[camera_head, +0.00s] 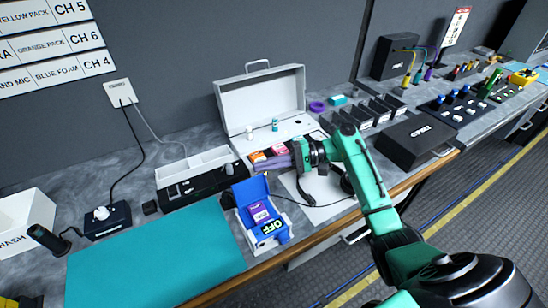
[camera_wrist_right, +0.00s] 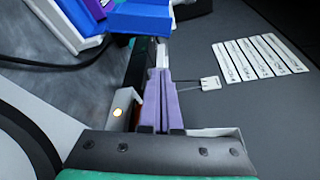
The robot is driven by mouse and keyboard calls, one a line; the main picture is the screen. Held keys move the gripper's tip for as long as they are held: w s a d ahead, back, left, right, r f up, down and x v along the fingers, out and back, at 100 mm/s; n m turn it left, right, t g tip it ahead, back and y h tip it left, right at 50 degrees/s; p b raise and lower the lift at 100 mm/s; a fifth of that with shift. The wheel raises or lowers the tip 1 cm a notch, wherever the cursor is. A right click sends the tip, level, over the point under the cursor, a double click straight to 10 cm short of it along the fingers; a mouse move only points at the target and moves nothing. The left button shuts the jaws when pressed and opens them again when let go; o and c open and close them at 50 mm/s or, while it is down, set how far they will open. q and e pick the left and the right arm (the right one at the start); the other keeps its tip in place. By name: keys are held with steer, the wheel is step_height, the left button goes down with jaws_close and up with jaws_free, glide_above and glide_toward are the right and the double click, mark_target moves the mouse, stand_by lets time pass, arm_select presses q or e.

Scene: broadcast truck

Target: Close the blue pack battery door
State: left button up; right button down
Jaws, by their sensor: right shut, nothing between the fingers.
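The blue pack (camera_head: 281,238) lies near the table's front edge, with an "OFF" display and a purple-labelled part on it. Its blue door (camera_head: 250,189) stands raised at the back of the pack, so the pack is open. My right gripper (camera_head: 266,164) reaches in from the right. Its purple fingers are shut and empty, above and behind the door, apart from it as far as I can tell. In the right wrist view, the shut fingers (camera_wrist_right: 158,85) point away from the camera, and blue parts of the pack (camera_wrist_right: 138,18) show at the top left. My left gripper is not in view.
A teal mat (camera_head: 155,255) lies left of the pack. Behind stand a black-and-white tray (camera_head: 190,190) and an open white case (camera_head: 262,100) with small coloured packs. A black box (camera_head: 415,138) stands to the right. A black cable runs beside the pack.

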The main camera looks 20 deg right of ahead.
mark_target(250, 191)
steer(key=x, duration=0.2)
steer(key=p+x, duration=0.1)
steer(key=x, duration=0.1)
steer(key=shift+w+r, duration=0.1)
steer(key=shift+w, duration=0.15)
steer(key=s+p, duration=0.1)
steer(key=s+r+p, duration=0.1)
steer(key=s, duration=0.1)
steer(key=shift+s+a+r+p, duration=0.1)
steer(key=shift+s+a+p, duration=0.1)
steer(key=shift+p, duration=0.15)
steer(key=shift+s, duration=0.25)
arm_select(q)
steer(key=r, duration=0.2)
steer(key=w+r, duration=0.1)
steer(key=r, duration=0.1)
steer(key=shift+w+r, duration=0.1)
arm_select(e)
steer(key=shift+w, duration=0.15)
